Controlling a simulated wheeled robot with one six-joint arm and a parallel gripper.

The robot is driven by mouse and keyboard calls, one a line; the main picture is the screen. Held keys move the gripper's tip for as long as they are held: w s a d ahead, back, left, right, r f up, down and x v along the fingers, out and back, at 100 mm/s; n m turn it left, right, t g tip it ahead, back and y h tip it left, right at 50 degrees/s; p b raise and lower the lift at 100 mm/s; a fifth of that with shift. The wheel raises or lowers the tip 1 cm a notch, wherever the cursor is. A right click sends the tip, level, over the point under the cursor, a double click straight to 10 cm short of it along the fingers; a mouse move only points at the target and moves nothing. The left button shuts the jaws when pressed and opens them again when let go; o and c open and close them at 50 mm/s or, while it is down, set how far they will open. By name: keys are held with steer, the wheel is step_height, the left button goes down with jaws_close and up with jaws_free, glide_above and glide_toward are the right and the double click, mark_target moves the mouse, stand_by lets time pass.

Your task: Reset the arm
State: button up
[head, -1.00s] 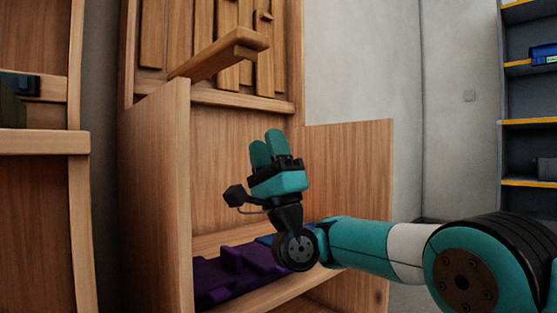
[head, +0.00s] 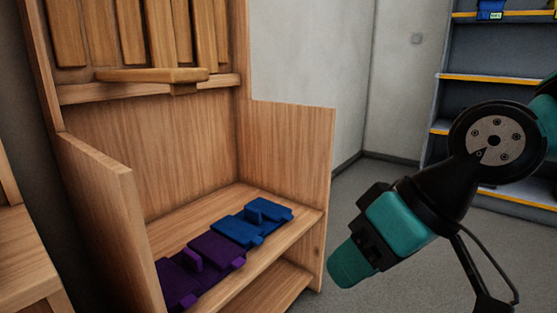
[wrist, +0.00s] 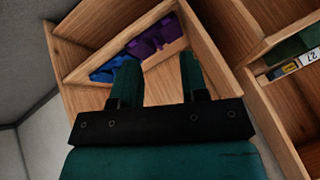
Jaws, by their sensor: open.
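My gripper (head: 350,270) hangs at the right of the head view, pointing down and left, in front of the wooden cabinet and clear of it. In the wrist view my gripper (wrist: 157,80) has its two teal fingers apart, with nothing between them. Beyond the fingers are the cabinet's shelf and the purple and blue items. My arm reaches in from the right side of the head view.
A wooden cabinet (head: 285,180) holds purple items (head: 205,255) and blue items (head: 240,228) on its shelf. A wooden bar (head: 150,75) juts out above. Grey shelving (head: 480,78) with yellow edges stands at the back right. Open floor (head: 345,205) lies between.

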steer(key=s+d+r+g+h+p, duration=0.1)
steer(key=s+d+g+h+p, duration=0.2)
steer(key=s+d, duration=0.35)
step_height(320, 180, up, 36)
steer(key=t+p, duration=0.1)
steer(key=p, duration=3.5)
steer(key=shift+a, duration=0.25)
steer(key=shift+o, duration=0.2)
steer(key=shift+s+r, duration=0.1)
